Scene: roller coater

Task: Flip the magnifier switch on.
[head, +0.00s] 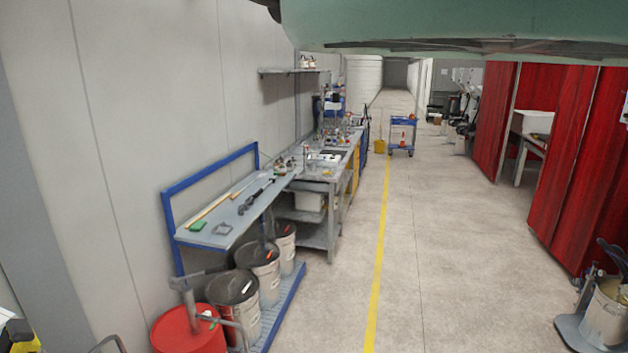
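I cannot make out a magnifier or its switch in the head view. A long grey workbench (325,172) along the left wall carries a clutter of small items, too small at this distance to tell apart. My gripper is not in view.
A blue-framed shelf (215,238) with tools stands nearer, above several drums, including a red drum (188,332). A blue cart (402,134) stands far down the aisle. Red curtains (566,150) and a bucket trolley (604,318) are right. The floor beside the yellow line (378,255) is clear.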

